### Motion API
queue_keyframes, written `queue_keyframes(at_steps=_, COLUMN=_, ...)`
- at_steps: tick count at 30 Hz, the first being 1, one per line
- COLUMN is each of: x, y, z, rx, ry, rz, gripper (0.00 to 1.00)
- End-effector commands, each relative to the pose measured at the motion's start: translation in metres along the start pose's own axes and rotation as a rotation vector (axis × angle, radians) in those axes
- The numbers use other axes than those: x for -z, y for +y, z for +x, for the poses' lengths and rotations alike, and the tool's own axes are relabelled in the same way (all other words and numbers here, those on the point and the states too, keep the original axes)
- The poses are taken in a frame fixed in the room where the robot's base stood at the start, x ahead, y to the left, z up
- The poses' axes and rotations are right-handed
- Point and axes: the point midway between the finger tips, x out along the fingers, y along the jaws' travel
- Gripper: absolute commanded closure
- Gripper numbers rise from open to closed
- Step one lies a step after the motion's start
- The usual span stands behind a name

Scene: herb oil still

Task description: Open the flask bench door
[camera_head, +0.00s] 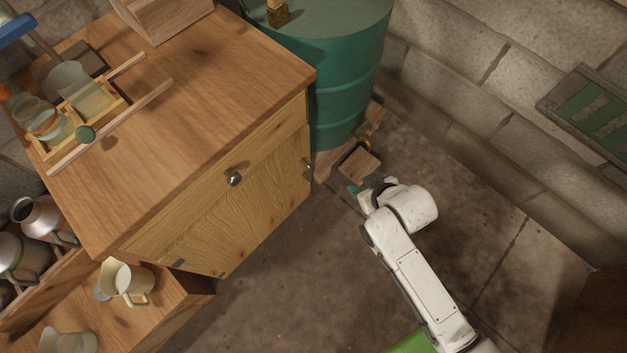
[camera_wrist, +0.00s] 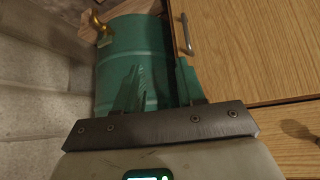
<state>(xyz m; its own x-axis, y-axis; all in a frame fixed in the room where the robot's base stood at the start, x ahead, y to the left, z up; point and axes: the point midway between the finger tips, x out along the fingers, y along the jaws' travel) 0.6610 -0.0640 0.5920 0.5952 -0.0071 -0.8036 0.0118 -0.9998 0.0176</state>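The flask bench (camera_head: 190,90) is a wooden cabinet with a drawer above and a door (camera_head: 230,225) below. The door looks flush with the front. Its metal handle (camera_head: 307,168) is near the door's right edge; the handle also shows in the wrist view (camera_wrist: 186,35), upright on the wood. My gripper (camera_head: 357,190) is in front of the bench, right of the handle and apart from it. In the wrist view my gripper (camera_wrist: 160,66) has its two teal fingers spread, with nothing seen between them. The right finger overlaps the door's edge in view, short of the handle.
A green drum (camera_head: 345,95) stands right of the bench on wooden blocks (camera_head: 358,165), with a brass fitting (camera_wrist: 100,28) by it. A round drawer knob (camera_head: 233,178) sticks out of the front. A lower bench with a jug (camera_head: 125,283) is at left. Floor in front is clear.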

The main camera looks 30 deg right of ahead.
Motion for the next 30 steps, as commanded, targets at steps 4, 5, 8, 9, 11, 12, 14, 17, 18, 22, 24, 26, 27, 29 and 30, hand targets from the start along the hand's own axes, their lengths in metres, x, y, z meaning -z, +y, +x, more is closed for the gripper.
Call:
queue_keyframes(at_steps=4, x=-0.015, y=-0.011, z=0.074, rx=0.016, ry=0.203, rz=-0.014, gripper=0.61)
queue_keyframes(at_steps=5, x=-0.017, y=-0.013, z=0.084, rx=0.019, ry=0.245, rz=-0.017, gripper=0.61)
queue_keyframes(at_steps=8, x=-0.024, y=-0.021, z=0.116, rx=0.033, ry=0.385, rz=-0.024, gripper=0.61)
queue_keyframes(at_steps=9, x=-0.028, y=-0.024, z=0.127, rx=0.039, ry=0.441, rz=-0.027, gripper=0.61)
queue_keyframes(at_steps=11, x=-0.034, y=-0.029, z=0.141, rx=0.049, ry=0.524, rz=-0.031, gripper=0.61)
queue_keyframes(at_steps=12, x=-0.038, y=-0.032, z=0.148, rx=0.056, ry=0.578, rz=-0.033, gripper=0.61)
queue_keyframes(at_steps=14, x=-0.044, y=-0.036, z=0.158, rx=0.066, ry=0.655, rz=-0.035, gripper=0.61)
queue_keyframes(at_steps=17, x=-0.055, y=-0.042, z=0.167, rx=0.081, ry=0.765, rz=-0.036, gripper=0.61)
queue_keyframes(at_steps=18, x=-0.058, y=-0.043, z=0.169, rx=0.086, ry=0.802, rz=-0.036, gripper=0.61)
queue_keyframes(at_steps=22, x=-0.065, y=-0.047, z=0.17, rx=0.099, ry=0.89, rz=-0.036, gripper=0.61)
queue_keyframes(at_steps=24, x=-0.067, y=-0.048, z=0.169, rx=0.103, ry=0.916, rz=-0.036, gripper=0.61)
queue_keyframes(at_steps=26, x=-0.066, y=-0.049, z=0.17, rx=0.105, ry=0.929, rz=-0.036, gripper=0.61)
queue_keyframes(at_steps=27, x=-0.065, y=-0.049, z=0.17, rx=0.106, ry=0.934, rz=-0.036, gripper=0.61)
queue_keyframes(at_steps=29, x=-0.06, y=-0.05, z=0.173, rx=0.106, ry=0.937, rz=-0.036, gripper=0.61)
queue_keyframes(at_steps=30, x=-0.056, y=-0.051, z=0.175, rx=0.106, ry=0.938, rz=-0.036, gripper=0.61)
